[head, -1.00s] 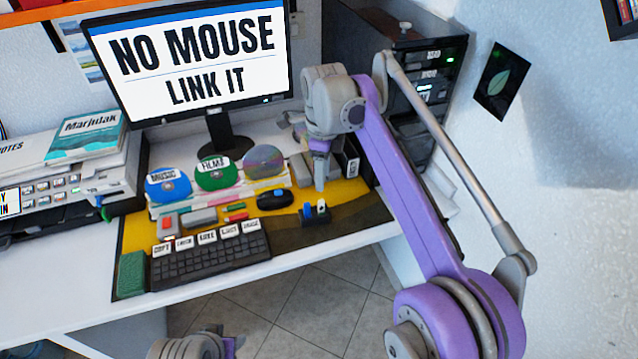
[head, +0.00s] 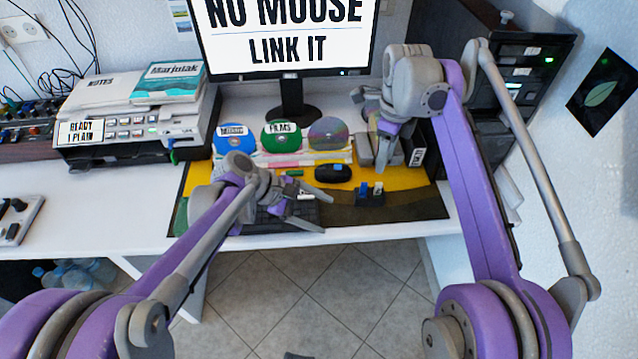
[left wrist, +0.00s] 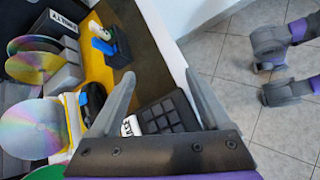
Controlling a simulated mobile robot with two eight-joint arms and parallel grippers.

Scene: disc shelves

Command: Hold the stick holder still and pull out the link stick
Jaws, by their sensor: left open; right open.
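The stick holder (head: 369,200) is a small dark block on the front right of the desk mat. A blue stick (head: 363,188) and a pale stick (head: 378,188) stand upright in it. I cannot tell which is the link stick. The holder also shows in the left wrist view (left wrist: 121,58), top left, beyond my fingers. My left gripper (head: 318,212) is open and empty over the keyboard, to the left of the holder and apart from it. My right gripper (head: 376,135) is open, above and behind the holder, not touching it.
The keyboard (head: 275,220) lies partly under my left gripper. A black mouse (head: 332,173) sits left of and behind the holder. Discs (head: 281,135) stand at the back, before the monitor (head: 290,40). The desk's front edge is close to the holder.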

